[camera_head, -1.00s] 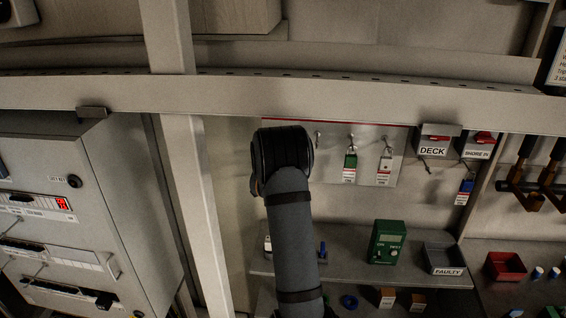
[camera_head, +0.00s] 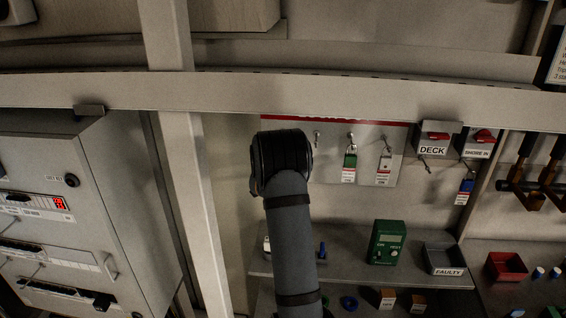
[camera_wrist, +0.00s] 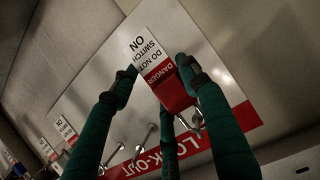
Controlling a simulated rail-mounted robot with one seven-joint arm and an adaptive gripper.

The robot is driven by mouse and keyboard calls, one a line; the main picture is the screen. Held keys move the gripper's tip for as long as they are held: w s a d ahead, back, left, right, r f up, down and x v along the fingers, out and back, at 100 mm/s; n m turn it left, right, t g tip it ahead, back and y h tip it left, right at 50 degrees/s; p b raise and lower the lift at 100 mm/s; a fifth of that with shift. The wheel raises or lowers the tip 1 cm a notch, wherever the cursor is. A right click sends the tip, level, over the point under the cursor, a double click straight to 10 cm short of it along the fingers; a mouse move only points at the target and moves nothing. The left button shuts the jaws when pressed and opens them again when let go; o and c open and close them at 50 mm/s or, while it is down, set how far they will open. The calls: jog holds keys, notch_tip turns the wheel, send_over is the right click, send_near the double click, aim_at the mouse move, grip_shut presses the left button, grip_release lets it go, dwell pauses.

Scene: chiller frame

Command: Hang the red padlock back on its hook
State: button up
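The red padlock (camera_wrist: 174,94), with its white DANGER tag (camera_wrist: 148,50), is between the green fingers of my gripper (camera_wrist: 155,70) in the wrist view. The fingertips appear closed against its sides. Its metal shackle (camera_wrist: 193,122) points to the lock-out board (camera_wrist: 225,95), which appears upside down. The shackle is close to the board's end hook; I cannot tell whether it is around it. In the head view my arm hides the gripper, the padlock and the board's left end. A bare hook (camera_head: 317,136) shows just right of my arm.
A green-tagged padlock (camera_head: 350,162) and another tagged item (camera_head: 385,163) hang to the right on the board. Below are a shelf with a green tester (camera_head: 387,242) and a grey FAULTY bin (camera_head: 442,259). A pale upright post (camera_head: 205,220) stands left of my arm.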

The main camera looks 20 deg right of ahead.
jog(key=o, duration=0.5)
jog(key=shift+o, duration=0.2)
jog(key=v, duration=1.2)
jog(key=shift+f, duration=0.1)
jog(key=x, duration=0.7)
jog(key=p+x, duration=0.1)
jog(key=x, duration=0.3)
jog(key=shift+w+d+r, duration=0.25)
jog(key=shift+w, duration=0.1)
jog(key=shift+s+a+r, duration=0.15)
jog(key=shift+s+a, duration=0.2)
jog(key=shift+s, duration=0.15)
